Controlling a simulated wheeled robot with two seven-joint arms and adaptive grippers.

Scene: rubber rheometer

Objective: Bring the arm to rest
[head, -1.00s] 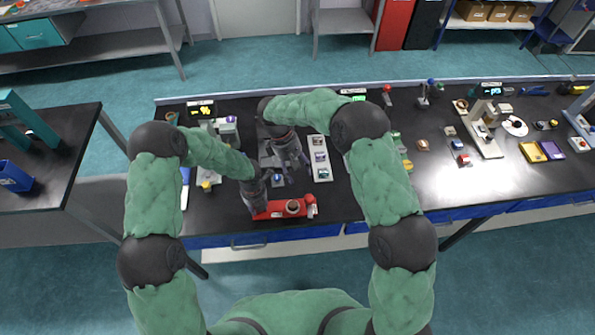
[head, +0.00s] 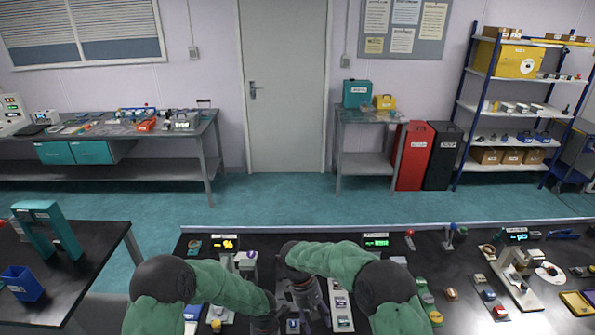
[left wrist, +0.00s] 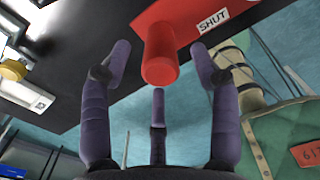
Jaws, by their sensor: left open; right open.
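My left gripper (left wrist: 159,78) is open in the left wrist view, its purple fingers spread. A red cylindrical knob (left wrist: 159,55) sits between the fingertips in the picture, with gaps at its sides; the gap in depth is hard to judge. It belongs to a red body with a label reading SHUT (left wrist: 212,19). In the head view my left arm reaches over the bench front, and its fingers are out of the picture. My right gripper (head: 312,312) hangs fingers-down over the bench middle, open, with nothing visible in it; its fingertips are near the lower edge.
The black bench (head: 460,262) carries small instruments and displays. Beside my right gripper lies a pale strip with several small items (head: 341,308). A side table (head: 95,265) with a teal frame (head: 45,230) and blue bin (head: 22,283) stands at left. Open floor lies behind the bench.

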